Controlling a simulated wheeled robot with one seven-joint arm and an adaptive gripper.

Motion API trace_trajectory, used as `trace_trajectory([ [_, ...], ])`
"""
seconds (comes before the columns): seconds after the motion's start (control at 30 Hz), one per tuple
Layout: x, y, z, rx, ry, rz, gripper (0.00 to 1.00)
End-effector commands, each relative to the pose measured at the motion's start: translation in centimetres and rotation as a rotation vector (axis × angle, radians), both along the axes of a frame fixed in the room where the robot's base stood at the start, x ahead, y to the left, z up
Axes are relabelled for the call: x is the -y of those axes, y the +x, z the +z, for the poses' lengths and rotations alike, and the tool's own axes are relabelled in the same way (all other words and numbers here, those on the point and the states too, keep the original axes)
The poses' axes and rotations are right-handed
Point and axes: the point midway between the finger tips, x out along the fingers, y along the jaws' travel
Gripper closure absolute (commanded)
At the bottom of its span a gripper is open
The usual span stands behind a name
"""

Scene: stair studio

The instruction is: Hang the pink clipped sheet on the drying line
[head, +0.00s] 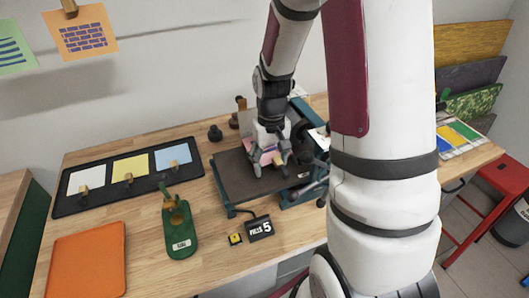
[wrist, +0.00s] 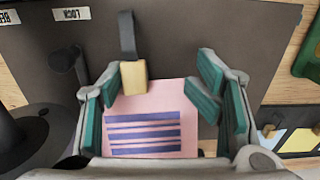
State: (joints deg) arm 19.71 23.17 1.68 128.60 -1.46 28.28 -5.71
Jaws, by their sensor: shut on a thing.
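The pink sheet (wrist: 165,98) with purple stripes lies between the teal finger pads of my gripper (wrist: 162,85) in the wrist view. A tan clip (wrist: 133,77) with a dark strap or hook (wrist: 127,35) sits at its upper edge. My gripper (head: 267,160) is shut on the sheet, over the press's dark bed, in the head view. The sheet (head: 266,153) shows there only partly, behind the fingers. I cannot tell whether it touches the bed. The drying line itself is not clear; an orange sheet (head: 80,38) and a green sheet (head: 12,50) hang at upper left.
The press bed (head: 232,172) sits on the wooden table with a teal frame around it.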

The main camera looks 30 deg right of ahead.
Motion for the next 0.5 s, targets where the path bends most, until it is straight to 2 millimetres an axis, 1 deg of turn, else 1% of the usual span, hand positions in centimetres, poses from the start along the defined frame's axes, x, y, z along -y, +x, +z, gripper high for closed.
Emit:
trace_trajectory([
  [0.27, 0.0, 0.0, -0.1, -0.001, 0.001, -0.001, 0.58],
  [0.3, 0.0, 0.0, -0.1, 0.000, 0.001, -0.001, 0.61],
  [0.33, 0.0, 0.0, 0.0, 0.000, 0.001, -0.001, 0.62],
  [0.37, 0.0, 0.0, 0.1, 0.000, 0.001, -0.001, 0.66],
  [0.4, 0.0, 0.0, 0.3, 0.001, 0.001, -0.001, 0.73],
  [0.43, 0.0, 0.0, 0.5, 0.002, 0.001, -0.001, 0.78],
  [0.5, -0.1, 0.0, 1.1, 0.002, 0.001, 0.000, 0.99],
])
